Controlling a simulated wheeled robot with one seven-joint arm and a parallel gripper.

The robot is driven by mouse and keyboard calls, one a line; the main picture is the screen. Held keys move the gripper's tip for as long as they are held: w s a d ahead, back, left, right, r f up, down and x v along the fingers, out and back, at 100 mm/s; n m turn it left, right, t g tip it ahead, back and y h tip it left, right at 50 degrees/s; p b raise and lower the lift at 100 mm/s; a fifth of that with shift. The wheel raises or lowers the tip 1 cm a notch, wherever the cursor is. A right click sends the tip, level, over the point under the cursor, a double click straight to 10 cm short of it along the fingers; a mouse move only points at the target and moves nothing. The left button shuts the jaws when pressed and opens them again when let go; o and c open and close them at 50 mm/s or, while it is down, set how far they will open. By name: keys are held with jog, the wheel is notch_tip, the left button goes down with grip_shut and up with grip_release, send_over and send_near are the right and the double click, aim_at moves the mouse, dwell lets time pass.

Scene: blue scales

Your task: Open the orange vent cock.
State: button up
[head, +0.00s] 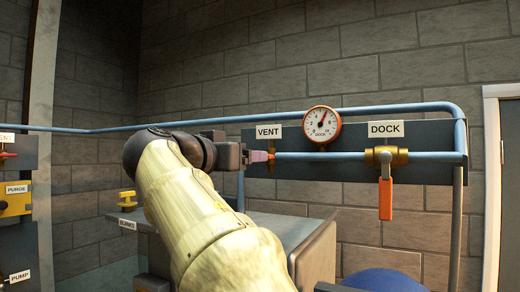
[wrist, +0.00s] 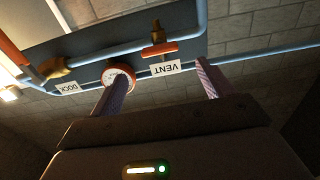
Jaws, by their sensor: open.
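The vent cock (wrist: 158,49) shows in the wrist view, with a short orange handle lying roughly along the blue pipe and a brass body. It sits beside the VENT label (wrist: 165,68), upside down in this view. My gripper (wrist: 160,86) is open, its two fingers well apart. The cock appears beyond and between the fingertips, with nothing held. In the head view my gripper (head: 260,156) reaches the panel just below the VENT label (head: 269,132). Its fingers hide most of the cock (head: 271,165) there. I cannot tell whether they touch it.
A round orange-rimmed gauge (head: 322,124) stands right of VENT; one finger overlaps it in the wrist view. Farther right is the DOCK valve, its orange handle (head: 386,198) hanging down. A grey cabinet (head: 275,228) stands below. Another panel with PURGE and PUMP labels is at left.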

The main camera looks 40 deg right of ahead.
jog(key=p+x, duration=0.4)
jog(key=x, duration=0.5)
jog(key=shift+w+r, duration=0.1)
jog(key=shift+d+p, duration=0.3)
jog(key=shift+d, duration=0.2)
jog(key=shift+a, duration=0.1)
jog(key=shift+w, duration=0.1)
jog(key=c, duration=1)
